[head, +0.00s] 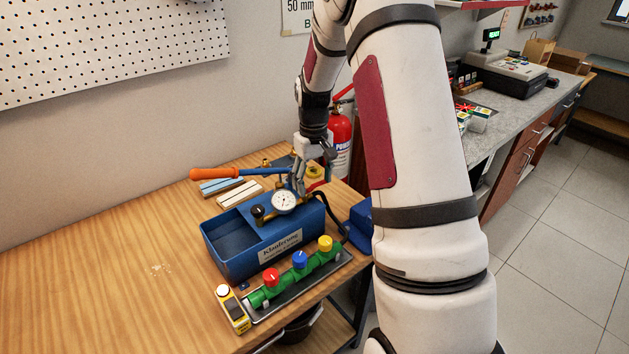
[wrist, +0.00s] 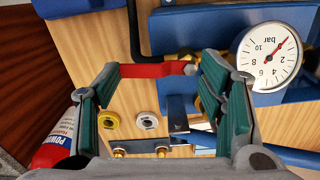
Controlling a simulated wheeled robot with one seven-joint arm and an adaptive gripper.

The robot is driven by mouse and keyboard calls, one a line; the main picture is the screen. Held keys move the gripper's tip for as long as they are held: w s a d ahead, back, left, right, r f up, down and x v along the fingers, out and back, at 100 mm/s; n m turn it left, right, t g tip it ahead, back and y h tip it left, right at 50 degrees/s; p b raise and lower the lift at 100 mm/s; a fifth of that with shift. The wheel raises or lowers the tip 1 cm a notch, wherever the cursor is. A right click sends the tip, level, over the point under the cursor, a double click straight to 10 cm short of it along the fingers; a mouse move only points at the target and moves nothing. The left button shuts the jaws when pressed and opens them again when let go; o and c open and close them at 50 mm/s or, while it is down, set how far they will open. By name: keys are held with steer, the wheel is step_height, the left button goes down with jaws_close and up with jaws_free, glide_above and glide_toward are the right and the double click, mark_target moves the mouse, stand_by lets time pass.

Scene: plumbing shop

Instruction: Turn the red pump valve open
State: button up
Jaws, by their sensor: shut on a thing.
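The red pump valve (wrist: 156,70) shows in the wrist view as a red bar with a grey end, beside the blue pump. My gripper (wrist: 160,75) has its green-padded fingers at the two ends of this bar, shut on it. In the head view my gripper (head: 302,178) is down at the back right of the blue pump box (head: 224,262), behind the pressure gauge (head: 284,202). The gauge also shows in the wrist view (wrist: 268,58), with a red needle.
A green manifold (head: 286,284) with red, blue and yellow caps lies in front, beside a yellow device (head: 234,312). A fire extinguisher (head: 341,140) stands behind my gripper. The bench's left side (head: 110,270) is clear.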

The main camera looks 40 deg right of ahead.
steer(key=shift+w+n, duration=0.15)
steer(key=shift+n, duration=0.45)
steer(key=o, duration=1.2)
steer(key=shift+c, duration=0.2)
step_height(320, 180, up, 12)
